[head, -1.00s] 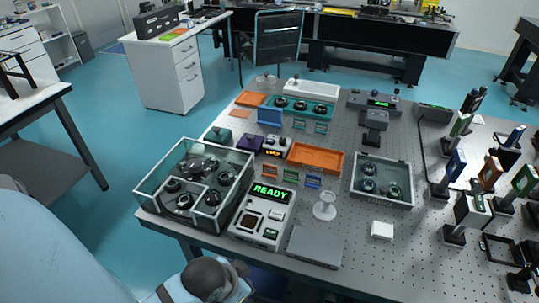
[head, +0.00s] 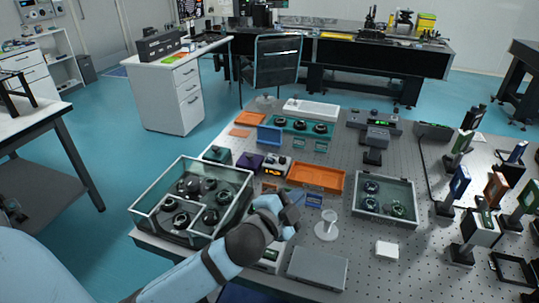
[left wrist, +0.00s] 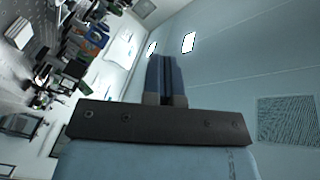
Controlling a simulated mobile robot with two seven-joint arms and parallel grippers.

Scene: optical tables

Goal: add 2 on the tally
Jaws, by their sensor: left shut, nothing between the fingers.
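No thing is plainly marked as the tally. A small box with an orange lit display (head: 276,169) stands left of the orange tray, and a grey unit with a green lit display (head: 379,121) stands at the back. My left gripper (head: 297,196) is over the front middle of the table, in front of the orange tray, with its fingers together and empty. In the left wrist view the closed fingers (left wrist: 165,75) point up the picture. My left arm hides most of the white READY console (head: 268,262). My right gripper is not in view.
A glass-walled case (head: 143,207) with several round dark parts is at left. The orange tray (head: 343,181), a glass-topped box (head: 384,216), a white stand (head: 326,229) and a grey flat box (head: 317,268) are nearby. Upright optics crowd the right side.

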